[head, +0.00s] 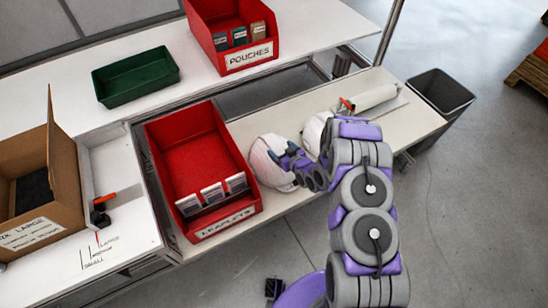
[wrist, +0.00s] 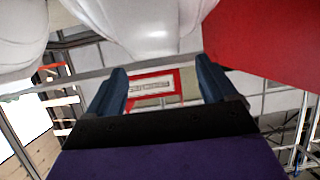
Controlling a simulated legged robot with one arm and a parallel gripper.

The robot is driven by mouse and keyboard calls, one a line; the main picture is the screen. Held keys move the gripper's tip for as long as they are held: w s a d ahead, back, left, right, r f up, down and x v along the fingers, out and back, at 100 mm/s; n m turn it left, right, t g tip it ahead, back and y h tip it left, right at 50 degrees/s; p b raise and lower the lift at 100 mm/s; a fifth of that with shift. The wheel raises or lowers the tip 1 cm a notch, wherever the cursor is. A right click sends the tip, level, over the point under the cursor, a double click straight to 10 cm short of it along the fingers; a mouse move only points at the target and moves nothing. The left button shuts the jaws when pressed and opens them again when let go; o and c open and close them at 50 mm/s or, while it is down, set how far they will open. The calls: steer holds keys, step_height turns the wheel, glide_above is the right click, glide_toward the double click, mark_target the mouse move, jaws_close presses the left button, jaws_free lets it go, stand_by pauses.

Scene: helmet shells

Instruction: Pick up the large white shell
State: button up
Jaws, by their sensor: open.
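A white shell (head: 268,163) stands on the bench just right of the red leaflets bin. A second white shell (head: 315,133) is further right and partly hidden behind my arm. My gripper (head: 286,161) is at the right side of the first shell, its fingers overlapping it in the head view. In the wrist view my gripper (wrist: 164,80) has its two dark fingers apart, with a white shell (wrist: 145,28) just beyond the tips, roughly between them. The other shell (wrist: 20,35) shows at upper left. I cannot tell whether the fingers touch the shell.
The red leaflets bin (head: 226,222) stands close left of the first shell and fills the upper right of the wrist view. A white roll (head: 375,97) lies behind the second shell. A red pouches bin (head: 245,57), a green tray (head: 136,77) and a cardboard box (head: 62,160) stand further off.

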mark_target(277, 147)
steer(key=x, duration=0.1)
steer(key=b+x, duration=0.1)
steer(key=x, duration=0.1)
steer(key=shift+w+f, duration=0.2)
steer(key=shift+f, duration=0.2)
steer(key=shift+w+a+f, duration=0.1)
steer(key=shift+w+a, duration=0.25)
steer(key=shift+d, duration=0.1)
steer(key=c, duration=0.6)
steer(key=shift+s+f, duration=0.1)
steer(key=shift+s, duration=0.05)
jaws_close()
